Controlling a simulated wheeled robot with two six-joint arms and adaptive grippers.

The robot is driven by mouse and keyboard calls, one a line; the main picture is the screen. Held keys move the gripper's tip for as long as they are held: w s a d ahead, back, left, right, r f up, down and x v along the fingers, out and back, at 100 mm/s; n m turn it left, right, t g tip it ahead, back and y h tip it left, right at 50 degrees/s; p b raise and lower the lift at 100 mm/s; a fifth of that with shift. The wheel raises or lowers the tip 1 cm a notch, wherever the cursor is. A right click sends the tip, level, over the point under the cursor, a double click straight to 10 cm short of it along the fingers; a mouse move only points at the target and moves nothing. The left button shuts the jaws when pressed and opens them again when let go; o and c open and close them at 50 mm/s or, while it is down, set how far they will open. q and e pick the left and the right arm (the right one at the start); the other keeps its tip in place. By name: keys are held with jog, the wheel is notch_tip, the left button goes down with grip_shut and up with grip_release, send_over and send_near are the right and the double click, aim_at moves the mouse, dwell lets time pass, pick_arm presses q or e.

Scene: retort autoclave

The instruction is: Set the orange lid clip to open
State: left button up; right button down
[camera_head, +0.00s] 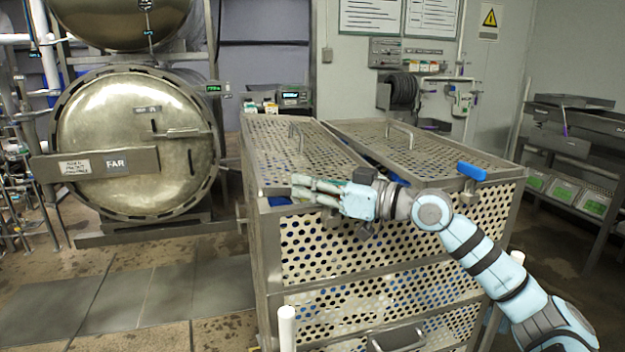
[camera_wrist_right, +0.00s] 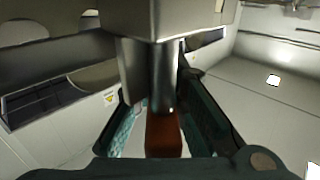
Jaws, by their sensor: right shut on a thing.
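My right gripper (camera_head: 312,187) reaches in from the right over the front top edge of the perforated metal crate (camera_head: 385,243). In the right wrist view, an orange-brown piece (camera_wrist_right: 163,137), which looks like the orange lid clip, lies between its dark fingers, below a grey metal post. The gripper is shut on this clip. In the head view the clip is hidden behind the gripper. The left perforated lid (camera_head: 285,150) lies on the crate. Whether the clip stands open or closed cannot be told. My left gripper is not in view.
A blue clip (camera_head: 472,171) sits at the front of the right perforated lid (camera_head: 425,158). Both lids have raised handles. A round autoclave door (camera_head: 135,150) stands at the left. A metal shelf rack (camera_head: 575,150) stands at the right. The floor left of the crate is clear.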

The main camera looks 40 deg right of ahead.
jog(key=n+y, duration=0.1)
jog(key=n+g+y, duration=0.1)
jog(key=a+g+y+b, duration=0.1)
jog(key=shift+s+n+y, duration=0.3)
jog(key=shift+s+n, duration=0.05)
jog(key=shift+n, duration=0.05)
jog(key=n+g+y, duration=0.1)
jog(key=g, duration=0.1)
jog(key=s+n+g+y, duration=0.1)
jog(key=n+g, duration=0.1)
jog(key=a+n+g+y+p, duration=0.1)
jog(key=y, duration=0.1)
jog(key=shift+s+a+g, duration=0.1)
jog(key=shift+s+g, duration=0.2)
jog(key=shift+g, duration=0.1)
jog(key=shift+f+n, duration=0.1)
jog(key=shift+n, duration=0.2)
jog(key=c, duration=1.6)
grip_release()
